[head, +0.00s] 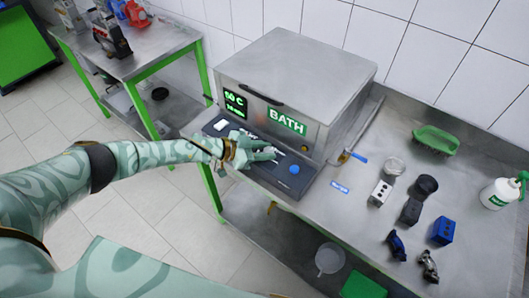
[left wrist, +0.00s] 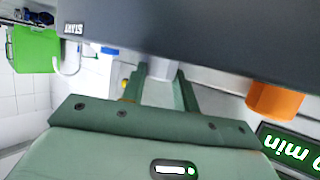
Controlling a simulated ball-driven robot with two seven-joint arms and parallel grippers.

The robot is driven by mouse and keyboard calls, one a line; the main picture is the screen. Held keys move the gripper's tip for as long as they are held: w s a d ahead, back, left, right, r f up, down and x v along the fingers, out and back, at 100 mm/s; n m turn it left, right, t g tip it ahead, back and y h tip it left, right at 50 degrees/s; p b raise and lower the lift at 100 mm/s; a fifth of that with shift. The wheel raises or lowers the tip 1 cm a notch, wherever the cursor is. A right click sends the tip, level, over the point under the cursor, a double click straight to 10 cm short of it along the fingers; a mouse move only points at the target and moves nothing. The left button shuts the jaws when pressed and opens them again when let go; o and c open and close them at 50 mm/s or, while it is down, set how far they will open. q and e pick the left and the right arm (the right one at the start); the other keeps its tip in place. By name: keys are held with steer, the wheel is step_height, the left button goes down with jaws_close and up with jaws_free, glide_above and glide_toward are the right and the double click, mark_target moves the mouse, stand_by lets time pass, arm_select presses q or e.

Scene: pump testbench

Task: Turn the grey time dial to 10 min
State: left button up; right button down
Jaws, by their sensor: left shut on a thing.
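The bath unit (head: 300,85) stands on the steel bench with a dark control panel along its front. Its green display (head: 235,104) reads about 50 C, with a smaller line below that I cannot read surely. In the left wrist view the display (left wrist: 292,150) shows a number ending in 0 and "min". My left gripper (head: 268,154) is at the middle of the panel. In the left wrist view its fingers (left wrist: 160,80) are shut on the grey time dial (left wrist: 160,69). The dial's pointer and scale are hidden. My right gripper is not in view.
A blue button (head: 295,169) is right of my gripper on the panel; an orange knob (left wrist: 275,100) is beside the dial in the wrist view.

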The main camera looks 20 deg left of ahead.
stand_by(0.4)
arm_select(q)
steer(key=o, duration=1)
steer(key=p+v, duration=0.2)
steer(key=v, duration=1.4)
steer(key=shift+w+a+r, duration=0.1)
steer(key=shift+a, duration=0.15)
